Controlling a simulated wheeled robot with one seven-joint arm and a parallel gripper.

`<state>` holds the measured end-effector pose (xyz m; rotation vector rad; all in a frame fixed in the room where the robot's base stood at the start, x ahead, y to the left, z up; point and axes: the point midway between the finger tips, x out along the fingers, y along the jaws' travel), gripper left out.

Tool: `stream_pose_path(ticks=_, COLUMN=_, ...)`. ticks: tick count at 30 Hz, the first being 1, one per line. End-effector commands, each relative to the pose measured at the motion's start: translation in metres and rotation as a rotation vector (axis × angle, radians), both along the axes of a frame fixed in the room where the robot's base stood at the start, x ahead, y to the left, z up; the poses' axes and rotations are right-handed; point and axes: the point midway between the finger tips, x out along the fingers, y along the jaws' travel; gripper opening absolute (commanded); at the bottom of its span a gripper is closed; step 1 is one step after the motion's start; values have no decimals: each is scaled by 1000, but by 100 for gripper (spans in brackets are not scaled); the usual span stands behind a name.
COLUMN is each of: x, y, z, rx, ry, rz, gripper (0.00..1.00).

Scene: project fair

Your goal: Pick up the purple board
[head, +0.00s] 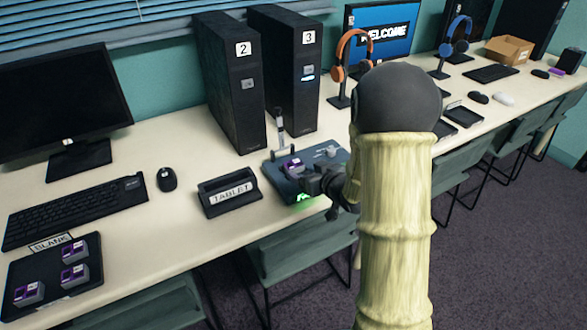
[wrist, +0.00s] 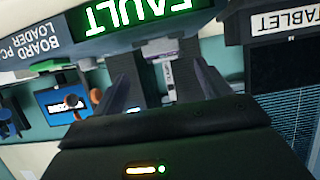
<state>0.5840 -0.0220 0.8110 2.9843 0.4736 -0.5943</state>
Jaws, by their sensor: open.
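A purple board (head: 294,166) sits on the dark board loader (head: 277,180), which stands near the table's front edge. My gripper (head: 318,184) is just right of this board, low over the loader's front right part. In the wrist view the two fingers of my gripper (wrist: 163,75) are spread apart. A small pale and purple piece (wrist: 169,80) shows between them; whether it touches a finger I cannot tell. Several more purple boards (head: 75,249) lie on a black tray (head: 50,271) labelled BLANK at the lower left.
The loader's display (wrist: 135,14) reads FAULT in green. An empty holder labelled TABLET (head: 229,196) stands left of the loader. Black towers marked 2 (head: 236,100) and 3 (head: 300,95) stand behind. A mouse (head: 166,179) and keyboard (head: 75,210) lie further left. Chairs (head: 300,245) stand below the front edge.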

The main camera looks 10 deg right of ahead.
Motion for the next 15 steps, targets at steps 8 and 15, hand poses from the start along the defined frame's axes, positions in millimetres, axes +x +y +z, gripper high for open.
stream_pose_path(ticks=8, x=13, y=4, z=-5, rx=2, ry=0, rz=-2, gripper=76)
stream_pose_path(ticks=15, x=15, y=5, z=-7, rx=1, ry=0, rz=0, gripper=76)
